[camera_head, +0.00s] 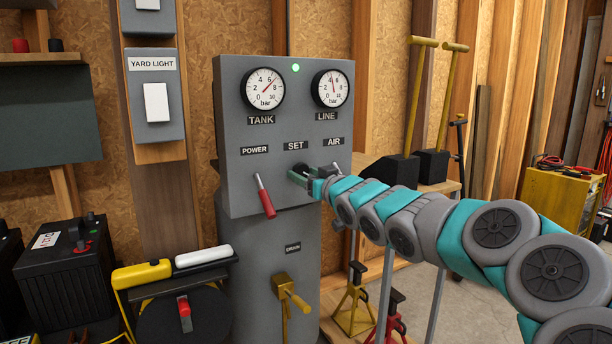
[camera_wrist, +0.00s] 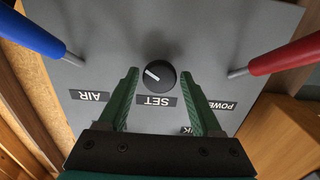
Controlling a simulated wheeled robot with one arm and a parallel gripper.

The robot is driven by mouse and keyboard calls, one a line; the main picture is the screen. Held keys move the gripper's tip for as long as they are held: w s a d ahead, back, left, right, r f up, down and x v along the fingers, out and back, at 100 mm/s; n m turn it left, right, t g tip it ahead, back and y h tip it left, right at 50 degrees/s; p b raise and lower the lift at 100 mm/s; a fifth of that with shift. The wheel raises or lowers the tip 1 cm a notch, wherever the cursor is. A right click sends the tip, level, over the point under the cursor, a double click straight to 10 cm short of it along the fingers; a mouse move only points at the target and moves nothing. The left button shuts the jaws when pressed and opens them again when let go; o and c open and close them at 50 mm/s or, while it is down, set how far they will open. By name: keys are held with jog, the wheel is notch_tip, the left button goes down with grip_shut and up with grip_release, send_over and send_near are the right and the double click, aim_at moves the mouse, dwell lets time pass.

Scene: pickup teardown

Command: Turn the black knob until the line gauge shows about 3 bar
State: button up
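The black knob (camera_wrist: 161,76) is on the grey panel by the SET label; its white mark points to the upper left in the wrist view. My gripper (camera_wrist: 160,72) is open, a green finger on each side of the knob, with gaps visible on both sides. I cannot tell whether the fingertips reach the knob's depth. In the head view my gripper (camera_head: 302,177) mostly covers the knob (camera_head: 300,168). The line gauge (camera_head: 331,89) has its needle almost straight up, slightly left, at roughly 4 to 5 bar. The tank gauge (camera_head: 263,88) reads about 7.
The red POWER lever (camera_head: 265,198) and the blue AIR lever (camera_wrist: 35,35) flank the knob. A green light (camera_head: 295,68) is lit on top. A yellow drain tap (camera_head: 288,293) sticks out below. A battery (camera_head: 70,270) and cable reel stand at the left.

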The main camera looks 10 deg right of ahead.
grip_shut()
dwell(0.3)
jog(key=shift+n, duration=0.3)
jog(key=shift+d+r+n+p, duration=0.1)
jog(key=shift+d+n+p, duration=0.05)
jog(key=shift+n+p, duration=0.7)
jog(key=n, duration=0.2)
jog(key=shift+n, duration=1.75)
